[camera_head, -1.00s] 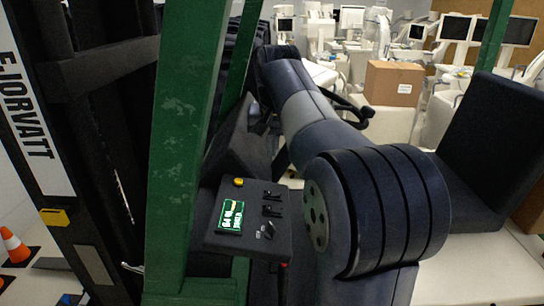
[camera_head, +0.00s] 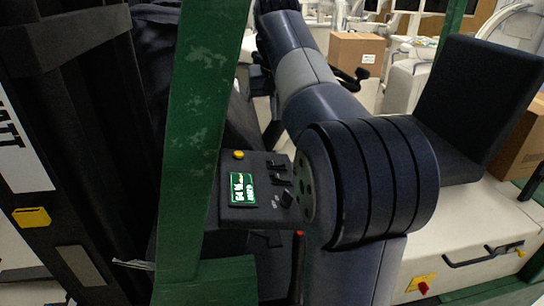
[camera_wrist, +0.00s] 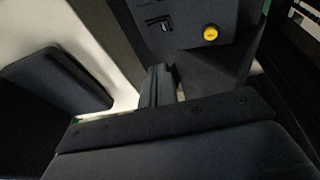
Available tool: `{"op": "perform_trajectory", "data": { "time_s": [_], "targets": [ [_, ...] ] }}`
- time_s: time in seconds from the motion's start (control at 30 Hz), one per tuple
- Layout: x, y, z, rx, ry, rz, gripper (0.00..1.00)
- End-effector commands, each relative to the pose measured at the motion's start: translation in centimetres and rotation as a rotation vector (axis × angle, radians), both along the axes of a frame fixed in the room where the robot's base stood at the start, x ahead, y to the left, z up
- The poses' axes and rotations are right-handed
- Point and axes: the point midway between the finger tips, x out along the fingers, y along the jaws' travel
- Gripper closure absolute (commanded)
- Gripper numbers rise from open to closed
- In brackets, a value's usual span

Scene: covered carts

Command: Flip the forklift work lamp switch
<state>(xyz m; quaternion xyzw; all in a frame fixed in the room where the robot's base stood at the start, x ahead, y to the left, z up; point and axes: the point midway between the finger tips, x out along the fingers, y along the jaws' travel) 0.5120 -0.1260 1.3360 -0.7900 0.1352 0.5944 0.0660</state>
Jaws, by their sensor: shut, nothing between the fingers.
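A dark control panel (camera_head: 262,212) sits beyond the green post in the head view, with a lit green display (camera_head: 242,189) and a yellow button (camera_head: 239,155). Small black switches (camera_head: 277,165) line its right side, the lowest a rocker (camera_head: 287,198) beside small markings. I cannot read which is the work lamp switch. In the wrist view the panel (camera_wrist: 185,17) fills the top, with a black switch (camera_wrist: 159,22) and the yellow button (camera_wrist: 210,33). My gripper (camera_wrist: 160,68) is shut and empty, its fingertips below the switch in the picture, apparently apart from it. My arm hides the gripper in the head view.
A green post (camera_head: 200,110) stands close left of the panel, near a black mast (camera_head: 90,130). At right are a black seat back (camera_head: 482,95) and a pale body with a black handle (camera_head: 480,258). A cardboard box (camera_head: 357,60) and covered carts stand behind.

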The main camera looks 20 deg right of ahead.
Motion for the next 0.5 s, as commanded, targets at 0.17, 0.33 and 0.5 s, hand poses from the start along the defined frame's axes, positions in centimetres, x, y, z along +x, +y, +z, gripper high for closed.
{"op": "perform_trajectory", "data": {
  "time_s": [0.17,0.33,0.5],
  "targets": [
    [0.0,0.0,0.1,-0.001,0.0,0.001,1.0],
    [0.0,0.0,0.0,-0.001,0.0,0.001,1.0],
    [0.4,-0.2,-1.5,0.0,0.003,0.0,1.0]
  ]
}}
